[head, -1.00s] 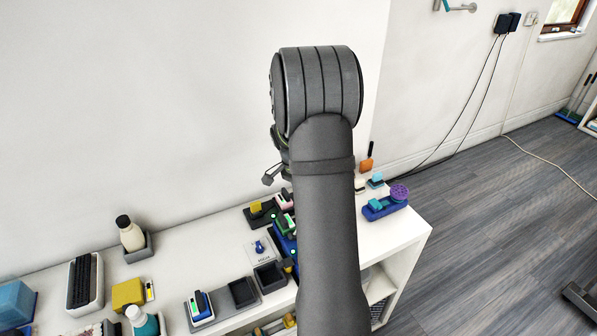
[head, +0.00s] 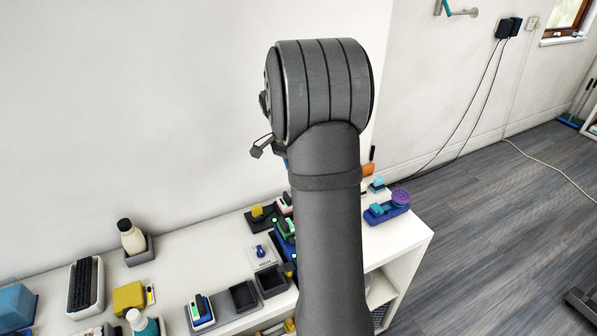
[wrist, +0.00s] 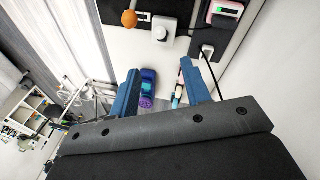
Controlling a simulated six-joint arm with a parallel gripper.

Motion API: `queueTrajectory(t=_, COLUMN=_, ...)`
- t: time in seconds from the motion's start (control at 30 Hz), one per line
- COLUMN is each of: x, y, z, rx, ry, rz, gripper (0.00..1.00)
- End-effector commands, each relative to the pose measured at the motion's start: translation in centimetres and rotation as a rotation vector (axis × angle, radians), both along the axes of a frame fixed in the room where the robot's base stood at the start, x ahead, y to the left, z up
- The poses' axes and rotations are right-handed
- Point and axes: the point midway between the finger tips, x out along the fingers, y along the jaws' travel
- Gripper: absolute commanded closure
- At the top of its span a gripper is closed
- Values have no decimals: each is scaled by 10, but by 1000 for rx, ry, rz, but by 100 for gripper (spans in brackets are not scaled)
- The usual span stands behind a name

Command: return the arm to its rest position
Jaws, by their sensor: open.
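My arm (head: 328,200) rises through the middle of the head view, with its large round joint at the top. My gripper itself is hidden behind the arm there; only a small dark part shows left of the joint. In the wrist view my gripper (wrist: 163,74) shows two blue fingers spread wide apart, with nothing held between them. Beyond the fingers lies a blue tray with a purple round brush (wrist: 147,90).
A white shelf unit (head: 400,240) stands below and behind the arm. It carries a bottle in a holder (head: 132,238), a black brush in a white tray (head: 87,285), a yellow block (head: 128,297) and the blue tray (head: 385,212). Open floor (head: 480,240) lies right.

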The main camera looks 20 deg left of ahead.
Motion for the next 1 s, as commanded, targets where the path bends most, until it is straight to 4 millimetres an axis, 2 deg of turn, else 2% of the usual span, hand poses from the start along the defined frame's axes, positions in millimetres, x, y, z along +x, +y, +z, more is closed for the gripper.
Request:
queueTrajectory(t=0.47, x=0, y=-1, z=-5, rx=0, ry=1, rz=0, gripper=56)
queueTrajectory(t=0.67, x=0, y=-9, z=-31, rx=-3, ry=4, rz=0, gripper=56)
queueTrajectory(t=1.0, x=2, y=-26, z=-97, rx=-1, ry=4, rz=-1, gripper=56)
